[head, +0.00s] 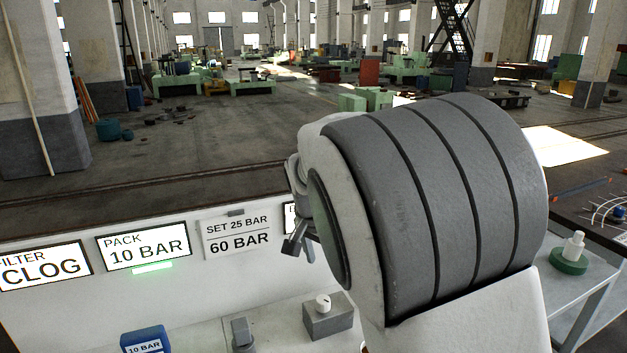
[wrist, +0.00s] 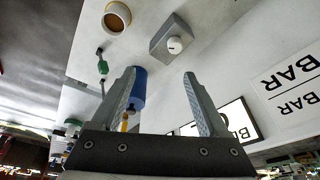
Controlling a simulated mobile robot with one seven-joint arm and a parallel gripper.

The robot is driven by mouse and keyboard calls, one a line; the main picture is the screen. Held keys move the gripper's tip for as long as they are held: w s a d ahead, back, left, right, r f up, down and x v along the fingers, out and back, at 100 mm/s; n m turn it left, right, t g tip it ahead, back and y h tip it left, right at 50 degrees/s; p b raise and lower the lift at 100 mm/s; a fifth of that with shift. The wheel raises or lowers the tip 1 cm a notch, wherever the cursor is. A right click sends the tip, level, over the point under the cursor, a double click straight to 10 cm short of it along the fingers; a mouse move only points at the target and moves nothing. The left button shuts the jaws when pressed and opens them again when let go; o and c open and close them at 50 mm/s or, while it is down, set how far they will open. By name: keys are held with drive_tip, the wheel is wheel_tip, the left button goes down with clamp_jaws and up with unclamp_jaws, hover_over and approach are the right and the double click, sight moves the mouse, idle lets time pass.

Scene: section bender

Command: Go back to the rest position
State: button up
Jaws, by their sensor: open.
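My gripper (head: 300,243) shows in the head view at the left end of my large grey and white arm, above the white bench and in front of its sign panel. Its two fingers point downward, and my arm hides part of it. In the wrist view both fingers of my gripper (wrist: 159,74) stand apart with nothing held between them. A grey box with a white knob (wrist: 172,38) lies beyond the fingertips. It also shows in the head view (head: 327,314), below and to the right of my gripper, with a gap between them.
A blue block marked 10 BAR (head: 146,341) and a grey lever (head: 242,335) stand on the bench. Signs read CLOG, PACK 10 BAR (head: 144,246) with a lit green strip (head: 152,268), and SET 25 BAR 60 BAR (head: 238,235). A side table (head: 590,268) stands right. Open floor lies behind.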

drive_tip(key=s+d+r+n+y, duration=0.25)
drive_tip(key=s+d+r, duration=0.55)
drive_tip(key=s, duration=0.4)
drive_tip(key=s+d+n+t+p, duration=0.1)
drive_tip(key=s+d+n, duration=0.3)
drive_tip(key=s, duration=1)
drive_tip(key=shift+s+d+r+t+h, duration=0.25)
drive_tip(key=shift+t+h, duration=0.2)
drive_tip(key=shift+t, duration=0.35)
drive_tip(key=shift+a+n, duration=0.1)
drive_tip(key=shift+n, duration=0.15)
drive_tip(key=c, duration=0.4)
drive_tip(key=shift+s, duration=0.15)
drive_tip(key=shift+c, duration=0.2)
